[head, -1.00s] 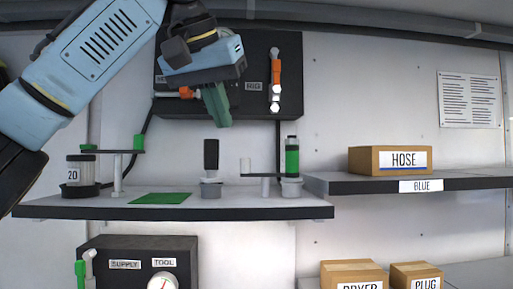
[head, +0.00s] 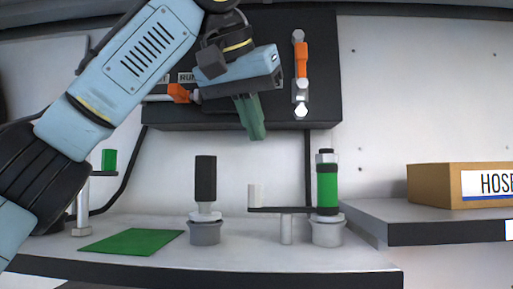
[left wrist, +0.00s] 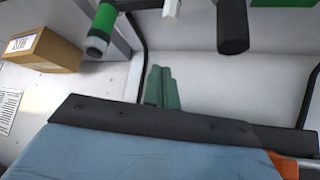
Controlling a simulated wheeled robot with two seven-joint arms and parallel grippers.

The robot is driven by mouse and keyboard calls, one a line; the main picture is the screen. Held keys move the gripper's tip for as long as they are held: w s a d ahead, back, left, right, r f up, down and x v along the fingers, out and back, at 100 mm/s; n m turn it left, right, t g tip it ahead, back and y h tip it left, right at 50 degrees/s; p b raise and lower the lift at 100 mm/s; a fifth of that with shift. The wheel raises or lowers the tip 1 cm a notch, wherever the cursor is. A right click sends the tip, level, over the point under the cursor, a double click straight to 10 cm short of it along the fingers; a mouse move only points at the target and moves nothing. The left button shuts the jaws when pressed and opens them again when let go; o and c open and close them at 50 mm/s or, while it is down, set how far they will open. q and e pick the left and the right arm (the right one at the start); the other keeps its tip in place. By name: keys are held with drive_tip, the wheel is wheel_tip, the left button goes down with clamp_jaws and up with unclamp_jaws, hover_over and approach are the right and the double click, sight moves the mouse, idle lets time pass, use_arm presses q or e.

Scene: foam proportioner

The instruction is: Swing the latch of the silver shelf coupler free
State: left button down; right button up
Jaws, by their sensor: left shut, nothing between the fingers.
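The silver shelf coupler (head: 327,234) is the grey cup at the right of the shelf, with a green cylinder (head: 327,188) upright in it. Its latch (head: 280,210) is a dark bar on a short post, running from a white knob (head: 255,195) to the cylinder's foot. In the left wrist view the cylinder (left wrist: 101,27) is at top left and the white knob (left wrist: 171,8) at the top edge. My left gripper (head: 257,136) is shut and empty, its green fingers pointing down above the knob, apart from it. The fingers (left wrist: 160,70) also show in the wrist view. My right gripper is not in view.
A black-handled piece (head: 205,180) stands in another grey cup left of the knob. A green mat (head: 130,242) and a green knob (head: 109,160) are farther left. A black wall panel (head: 325,85) is behind my gripper. A HOSE box (head: 440,185) sits on the right shelf.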

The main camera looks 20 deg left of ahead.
use_arm(q)
drive_tip(key=shift+w+f+p, duration=0.3)
drive_tip(key=shift+f, duration=0.9)
drive_tip(key=shift+w+f+p, duration=0.3)
drive_tip(key=shift+w+f, duration=0.05)
drive_tip(key=shift+f, duration=0.85)
drive_tip(key=shift+w+f+p, duration=0.3)
drive_tip(key=shift+f, duration=0.9)
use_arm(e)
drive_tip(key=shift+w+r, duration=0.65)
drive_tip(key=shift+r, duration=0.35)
use_arm(q)
drive_tip(key=shift+w, duration=0.1)
drive_tip(key=shift+d, duration=0.1)
